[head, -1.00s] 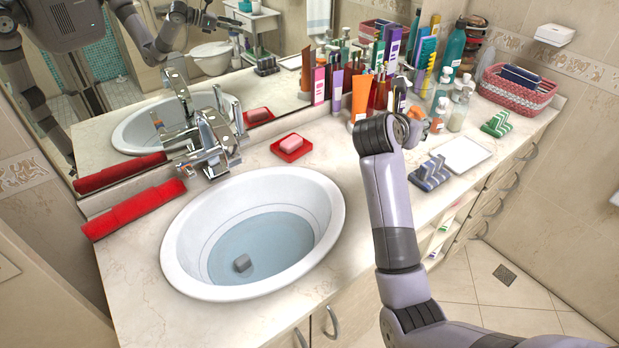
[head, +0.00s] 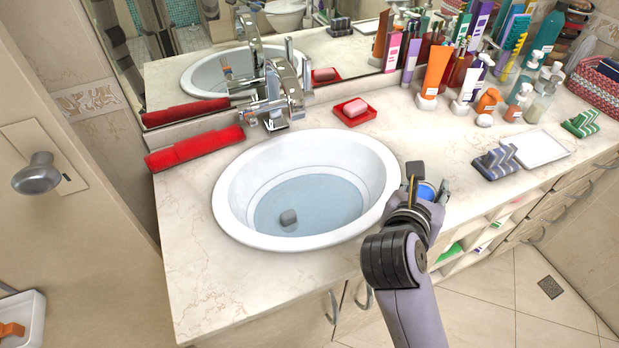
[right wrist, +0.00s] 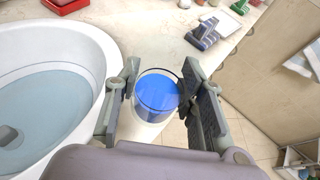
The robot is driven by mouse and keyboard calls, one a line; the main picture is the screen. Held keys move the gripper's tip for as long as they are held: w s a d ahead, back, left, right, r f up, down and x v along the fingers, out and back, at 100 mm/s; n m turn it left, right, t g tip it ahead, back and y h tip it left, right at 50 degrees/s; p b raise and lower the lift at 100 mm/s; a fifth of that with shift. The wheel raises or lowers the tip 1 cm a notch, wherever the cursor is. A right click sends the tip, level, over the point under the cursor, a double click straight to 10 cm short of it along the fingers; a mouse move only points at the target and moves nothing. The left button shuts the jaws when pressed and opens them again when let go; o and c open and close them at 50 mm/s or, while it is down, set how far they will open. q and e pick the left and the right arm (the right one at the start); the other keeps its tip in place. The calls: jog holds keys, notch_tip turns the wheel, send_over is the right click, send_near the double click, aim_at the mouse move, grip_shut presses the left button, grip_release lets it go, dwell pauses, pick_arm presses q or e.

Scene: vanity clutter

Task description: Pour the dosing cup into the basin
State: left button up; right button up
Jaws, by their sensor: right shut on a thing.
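The dosing cup (right wrist: 155,97) is a small clear cup with blue liquid in it. My right gripper (right wrist: 156,82) is shut on it, with one finger on each side, and the cup looks roughly upright. In the head view the blue of the cup (head: 427,190) shows between the fingers of my right gripper (head: 427,180), just right of the basin's rim. The white oval basin (head: 228,205) is set in the counter and holds pale blue water with a small grey block (head: 288,217) in it. It also shows at the left of the right wrist view (right wrist: 98,48). My left gripper is not in view.
A chrome faucet (head: 275,95) stands behind the basin. A red folded towel (head: 195,148) and a red soap dish (head: 355,117) lie nearby. Many bottles, including an orange tube (head: 437,68), crowd the back right. The counter's front left is clear.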

jog(key=w+a+n+y+p, duration=0.3)
jog(key=a+n+y, duration=0.1)
jog(key=a, duration=0.5)
jog(key=w+a+f+n+t+y+p, duration=0.1)
jog(key=w+a+n+y+p, duration=0.15)
jog(key=a+y, duration=0.45)
jog(key=w+a+n+y+p, duration=0.2)
jog(key=w+a+n, duration=0.15)
jog(key=a, duration=0.75)
jog(key=w+d+f+n+g+y+p, duration=0.2)
jog(key=w+d+f, duration=0.6)
jog(key=f, duration=0.6)
jog(key=d+n+y+p, duration=0.1)
jog(key=n+p, duration=0.1)
jog(key=p, duration=0.1)
jog(key=shift+w+d+f+p, duration=0.15)
jog(key=shift+w+d+p, duration=0.05)
jog(key=shift+w+p, duration=0.15)
